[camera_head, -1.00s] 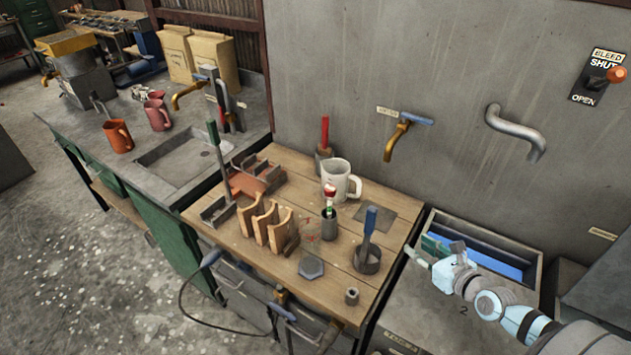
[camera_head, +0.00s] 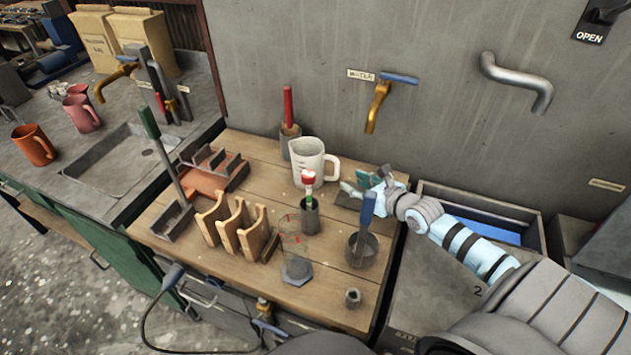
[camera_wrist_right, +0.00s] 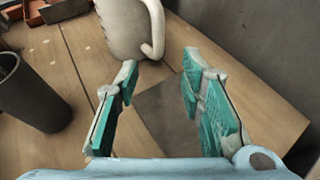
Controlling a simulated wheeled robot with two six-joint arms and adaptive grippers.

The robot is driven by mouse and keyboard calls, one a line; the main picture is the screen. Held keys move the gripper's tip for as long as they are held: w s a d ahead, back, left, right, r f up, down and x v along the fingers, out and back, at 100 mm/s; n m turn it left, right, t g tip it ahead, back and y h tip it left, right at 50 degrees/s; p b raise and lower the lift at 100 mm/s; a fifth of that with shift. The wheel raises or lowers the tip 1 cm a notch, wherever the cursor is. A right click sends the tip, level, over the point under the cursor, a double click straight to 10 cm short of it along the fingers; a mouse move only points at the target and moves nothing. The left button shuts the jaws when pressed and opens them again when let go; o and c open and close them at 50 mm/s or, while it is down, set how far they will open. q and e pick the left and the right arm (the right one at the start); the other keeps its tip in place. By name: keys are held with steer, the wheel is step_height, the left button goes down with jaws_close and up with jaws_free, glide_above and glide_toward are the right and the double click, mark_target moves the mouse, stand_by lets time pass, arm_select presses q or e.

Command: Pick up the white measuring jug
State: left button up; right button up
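The white measuring jug (camera_head: 308,160) stands upright toward the back of the wooden worktop (camera_head: 190,240), its handle on the right. In the right wrist view the jug (camera_wrist_right: 122,28) is at the top, cut off by the frame, with its handle curving down beyond the fingers. My right gripper (camera_head: 357,186) is just right of the jug, low over the worktop. In the right wrist view my right gripper (camera_wrist_right: 160,64) is open and empty, its teal pads apart, with the handle a little ahead of the gap. My left gripper is not in view.
Near the jug are a grey pot with a red handle (camera_head: 288,110), a holder with a red-and-white-topped tool (camera_head: 309,214) and a pot with a blue handle (camera_head: 366,215). Wooden racks (camera_head: 230,230) stand left. A tap (camera_head: 378,105) is on the wall behind.

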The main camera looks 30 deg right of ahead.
mark_target(338, 175)
steer(key=b+x, duration=0.1)
steer(key=x, duration=0.2)
steer(key=b+x, duration=0.2)
steer(key=shift+w+a+b, duration=0.2)
steer(key=shift+w+b, duration=0.1)
steer(key=shift+w, duration=0.3)
steer(key=shift+d, duration=0.15)
steer(key=shift+c, duration=0.2)
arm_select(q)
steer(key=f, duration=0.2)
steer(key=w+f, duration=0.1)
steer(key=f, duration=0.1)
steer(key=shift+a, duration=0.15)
arm_select(e)
steer(key=shift+r, duration=0.1)
jaws_close()
